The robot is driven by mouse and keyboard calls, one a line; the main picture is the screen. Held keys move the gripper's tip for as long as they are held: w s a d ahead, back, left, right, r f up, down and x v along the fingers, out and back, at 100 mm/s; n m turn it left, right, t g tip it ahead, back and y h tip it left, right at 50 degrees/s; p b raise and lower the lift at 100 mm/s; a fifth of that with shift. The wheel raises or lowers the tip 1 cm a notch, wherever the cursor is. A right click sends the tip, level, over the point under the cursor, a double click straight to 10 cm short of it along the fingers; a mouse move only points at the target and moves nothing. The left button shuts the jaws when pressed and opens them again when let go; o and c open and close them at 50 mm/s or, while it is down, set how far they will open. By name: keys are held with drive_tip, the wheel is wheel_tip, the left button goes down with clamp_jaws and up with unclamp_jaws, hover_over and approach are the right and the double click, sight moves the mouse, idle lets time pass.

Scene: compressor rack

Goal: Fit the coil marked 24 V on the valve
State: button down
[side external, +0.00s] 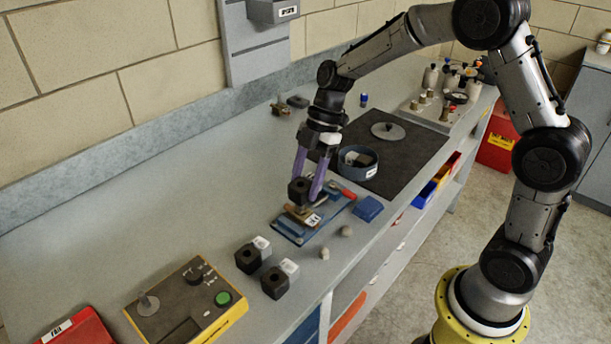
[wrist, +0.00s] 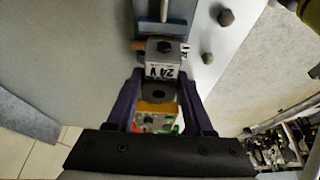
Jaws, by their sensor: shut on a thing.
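My gripper (wrist: 160,105), with purple fingers, is shut on a black block-shaped coil (side external: 299,190) with a hole in its top. In the wrist view, the coil (wrist: 158,94) sits between the fingers. A pale block reading 24 V (wrist: 162,70) adjoins it. In the side view, the held coil is over the brownish valve (side external: 299,214) on a blue plate (side external: 287,235). The valve's stem is hidden; I cannot tell whether the coil touches the valve. A white label (side external: 314,220) shows at the valve, too small to read.
Two other black coils (side external: 248,259) (side external: 275,283) with white connectors stand on the bench. A yellow-edged control box (side external: 190,300) with a green button is at the front. A blue block (side external: 368,208) and a round container (side external: 357,162) are near the plate.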

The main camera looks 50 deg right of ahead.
drive_tip(key=shift+f, duration=1.15)
drive_tip(key=shift+f, duration=0.4)
unclamp_jaws()
drive_tip(key=shift+r, duration=3.55)
